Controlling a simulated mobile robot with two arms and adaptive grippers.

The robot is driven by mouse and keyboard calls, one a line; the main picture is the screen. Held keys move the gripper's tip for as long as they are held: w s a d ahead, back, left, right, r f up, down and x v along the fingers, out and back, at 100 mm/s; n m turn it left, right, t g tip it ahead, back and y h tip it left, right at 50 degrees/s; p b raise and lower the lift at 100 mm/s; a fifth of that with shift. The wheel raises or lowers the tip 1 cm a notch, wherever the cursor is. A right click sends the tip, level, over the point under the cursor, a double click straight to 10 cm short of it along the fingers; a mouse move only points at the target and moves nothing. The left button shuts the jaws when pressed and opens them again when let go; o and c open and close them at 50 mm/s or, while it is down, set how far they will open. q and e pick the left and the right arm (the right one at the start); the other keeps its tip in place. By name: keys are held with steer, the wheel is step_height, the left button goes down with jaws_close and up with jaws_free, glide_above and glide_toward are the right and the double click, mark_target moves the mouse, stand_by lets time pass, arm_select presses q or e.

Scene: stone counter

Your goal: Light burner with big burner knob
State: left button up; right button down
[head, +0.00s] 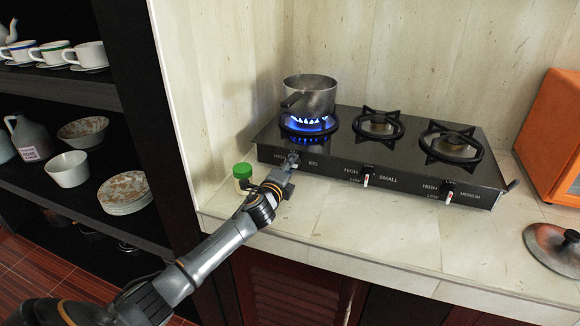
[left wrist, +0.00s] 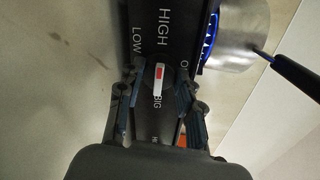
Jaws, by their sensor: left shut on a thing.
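The black stove (head: 330,165) stands on the counter with its knobs on the front face. The big burner (head: 310,125), at its left end, shows a ring of blue flame under a metal pot. Its big burner knob (left wrist: 158,79) is dark, with a white and red pointer, by the HIGH, LOW and BIG labels in the left wrist view. My left gripper (head: 289,163) is at this knob, its fingers (left wrist: 157,86) on both sides of it, shut on it. In the head view the gripper mostly hides the knob. My right gripper is not in view.
The pot (head: 318,98) has a dark handle pointing left, above my gripper. A green-capped jar (head: 242,175) stands close left of my gripper. The small burner (head: 378,127) and medium burner (head: 450,145) show no flame. A lid (head: 552,248) lies at the right.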

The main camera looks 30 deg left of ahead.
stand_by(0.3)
arm_select(q)
steer(key=o, duration=1.2)
